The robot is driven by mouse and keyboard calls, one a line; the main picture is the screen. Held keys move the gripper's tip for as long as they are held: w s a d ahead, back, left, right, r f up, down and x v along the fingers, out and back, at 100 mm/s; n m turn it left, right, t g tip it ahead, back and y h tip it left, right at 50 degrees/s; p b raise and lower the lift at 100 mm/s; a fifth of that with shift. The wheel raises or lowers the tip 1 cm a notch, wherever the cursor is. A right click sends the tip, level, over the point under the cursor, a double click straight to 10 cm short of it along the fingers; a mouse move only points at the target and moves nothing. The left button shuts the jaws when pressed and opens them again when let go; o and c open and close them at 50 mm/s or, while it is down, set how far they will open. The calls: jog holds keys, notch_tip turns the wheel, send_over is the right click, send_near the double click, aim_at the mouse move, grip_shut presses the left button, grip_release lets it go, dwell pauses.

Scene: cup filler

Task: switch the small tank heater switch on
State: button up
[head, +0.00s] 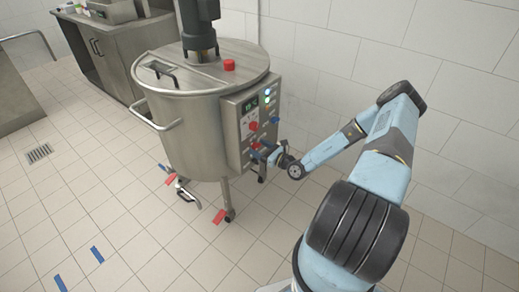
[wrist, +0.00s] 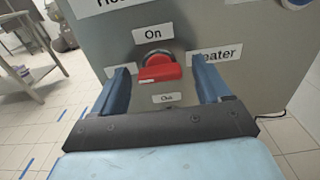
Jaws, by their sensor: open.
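The small tank (head: 195,125) is a steel vessel on legs with a control panel (head: 238,125) on its right side. In the wrist view a red rotary switch (wrist: 160,73) sits on the panel. An "On" label is above it, a "Heater" label to its right, and a small label below that I cannot read surely. Its red handle looks to lie crosswise. My gripper (wrist: 160,67) is open, with one blue finger on each side of the switch; contact cannot be told. In the head view my gripper (head: 267,152) is at the panel's lower part.
Another red knob (head: 253,126) and lit indicators are higher on the panel. A red button (head: 229,65) is on the tank lid. A steel cabinet (head: 115,50) stands behind left. A tiled wall (head: 340,70) is close on the right.

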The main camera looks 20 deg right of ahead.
jog(key=shift+c, duration=0.2)
jog(key=c, duration=1)
jog(key=shift+m, duration=0.3)
jog(key=shift+d+f+m, duration=0.1)
jog(key=shift+m, duration=4.2)
jog(key=shift+d+f+m, duration=0.1)
jog(key=shift+m, duration=4.2)
